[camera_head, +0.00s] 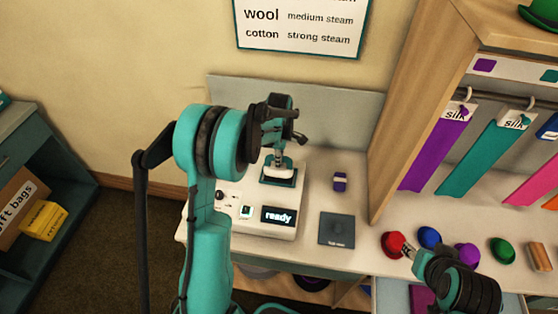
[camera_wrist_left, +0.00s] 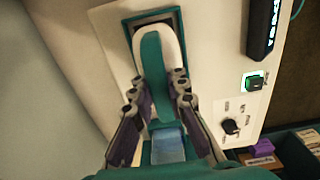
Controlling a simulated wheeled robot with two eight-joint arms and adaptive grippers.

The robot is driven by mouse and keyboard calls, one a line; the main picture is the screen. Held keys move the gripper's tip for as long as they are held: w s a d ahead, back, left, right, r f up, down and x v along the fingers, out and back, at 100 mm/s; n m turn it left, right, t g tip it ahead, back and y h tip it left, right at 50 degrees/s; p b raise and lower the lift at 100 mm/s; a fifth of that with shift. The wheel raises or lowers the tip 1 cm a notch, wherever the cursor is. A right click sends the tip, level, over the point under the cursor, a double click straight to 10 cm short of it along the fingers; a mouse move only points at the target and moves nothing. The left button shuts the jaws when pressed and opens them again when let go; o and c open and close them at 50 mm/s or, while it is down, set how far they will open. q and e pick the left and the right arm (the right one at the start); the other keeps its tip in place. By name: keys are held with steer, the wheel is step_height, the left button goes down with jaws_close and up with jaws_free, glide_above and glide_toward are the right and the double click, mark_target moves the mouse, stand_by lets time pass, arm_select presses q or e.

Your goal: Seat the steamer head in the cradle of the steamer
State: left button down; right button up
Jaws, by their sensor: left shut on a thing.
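The steamer (camera_head: 262,232) is a white box on the counter, with a lit display reading "ready". Its cradle (camera_head: 265,182) is a dark, teal-edged recess in the top; its dark frame shows in the left wrist view (camera_wrist_left: 139,42). The steamer head (camera_head: 278,173), white with a teal handle, is over or in the cradle; I cannot tell whether it rests fully down. In the left wrist view the head (camera_wrist_left: 172,38) lines up with the frame. My left gripper (camera_head: 282,156) is shut on its handle from above. My right gripper (camera_head: 408,252) is by a red knob-like item; its jaws are unclear.
A dark square pad (camera_head: 337,229) and a small purple item (camera_head: 340,182) lie right of the steamer. Several coloured round items, including a red one (camera_head: 393,244), sit farther right below hanging silk strips (camera_head: 437,150). A grey panel (camera_head: 340,110) stands behind the counter.

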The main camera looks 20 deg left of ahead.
arm_select(q)
steer(key=shift+f, duration=0.25)
stand_by(0.3)
steer(key=shift+f+b, duration=0.55)
steer(key=shift+b, duration=0.1)
steer(key=shift+f, duration=0.3)
steer(key=shift+f+b, duration=0.45)
steer(key=shift+b, duration=0.2)
steer(key=c, duration=1.4)
jaws_free()
step_height(320, 180, up, 12)
steer(key=shift+r, duration=0.1)
